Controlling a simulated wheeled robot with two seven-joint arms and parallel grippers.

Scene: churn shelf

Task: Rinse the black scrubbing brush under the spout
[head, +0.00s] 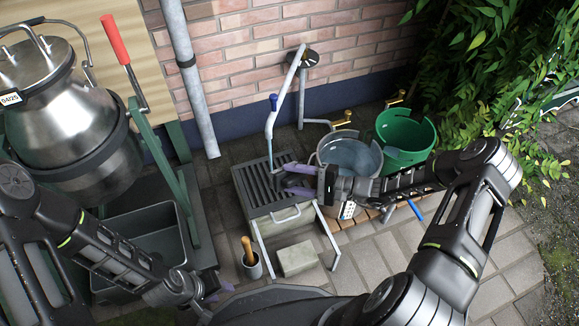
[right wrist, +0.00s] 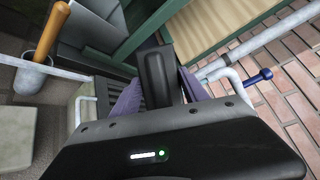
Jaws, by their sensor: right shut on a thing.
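My right gripper (head: 290,183) is over the slatted grate stand (head: 258,193), close to the spout (head: 270,124). It is shut on the black scrubbing brush (right wrist: 155,75), which sits between its purple fingers in the right wrist view. In the head view the brush shows only as a dark shape over the grate. The spout is a bent pale pipe with a blue handle (head: 273,101); a faint pale streak below its mouth looks like water. I cannot tell whether it touches the brush. My left gripper (head: 214,287) is low in the head view, mostly hidden by its arm.
A metal bucket (head: 350,154) and a green bucket (head: 407,137) stand right of the grate. A wooden-handled tool stands in a grey cup (head: 253,268) beside a pale block (head: 297,259). A steel churn (head: 65,115) and a dark basin (head: 150,222) are at left.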

